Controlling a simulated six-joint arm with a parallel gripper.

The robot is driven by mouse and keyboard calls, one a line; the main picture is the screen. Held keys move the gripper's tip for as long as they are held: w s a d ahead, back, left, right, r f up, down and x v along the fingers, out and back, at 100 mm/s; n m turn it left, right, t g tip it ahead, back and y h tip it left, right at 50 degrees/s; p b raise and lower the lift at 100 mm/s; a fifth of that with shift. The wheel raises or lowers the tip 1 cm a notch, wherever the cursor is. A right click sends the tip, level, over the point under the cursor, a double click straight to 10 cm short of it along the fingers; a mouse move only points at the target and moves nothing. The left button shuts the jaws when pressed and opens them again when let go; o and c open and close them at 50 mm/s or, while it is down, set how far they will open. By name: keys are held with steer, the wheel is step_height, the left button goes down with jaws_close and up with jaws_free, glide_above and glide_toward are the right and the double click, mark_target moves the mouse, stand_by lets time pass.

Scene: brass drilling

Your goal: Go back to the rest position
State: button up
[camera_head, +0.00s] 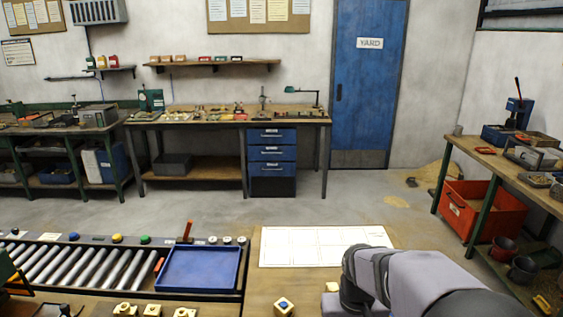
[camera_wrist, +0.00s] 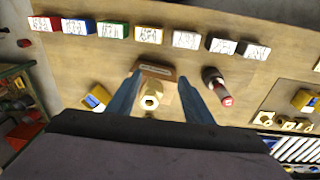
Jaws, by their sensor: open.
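My gripper (camera_wrist: 160,77) shows in the wrist view with its two blue fingers spread apart. A brass-coloured piece with a hole in its end (camera_wrist: 151,95) shows between the fingers, with visible gaps on both sides. A small brown labelled block (camera_wrist: 157,70) lies just beyond the fingertips. I cannot tell how high the fingers are above the bench. In the head view my grey arm reaches in at the lower right, and its gripper is out of the picture.
In the wrist view, several coloured labelled blocks (camera_wrist: 113,30) form a row, with a dark red-ended cylinder (camera_wrist: 217,86) right of the fingers and a yellow-and-blue block (camera_wrist: 96,98) left. The head view shows a blue tray (camera_head: 199,268), a roller conveyor (camera_head: 80,266) and a white gridded sheet (camera_head: 320,245).

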steer(key=s+f+g+b, duration=0.1)
steer(key=s+f+b, duration=0.1)
steer(key=s+f, duration=0.35)
steer(key=s+f+b, duration=0.1)
steer(key=s+f, duration=0.1)
steer(key=s, duration=0.6)
step_height(320, 180, up, 12)
steer(key=s+p, duration=0.1)
steer(key=p, duration=1.1)
step_height(320, 180, down, 5)
steer(key=b, duration=0.5)
steer(key=shift+a, duration=0.1)
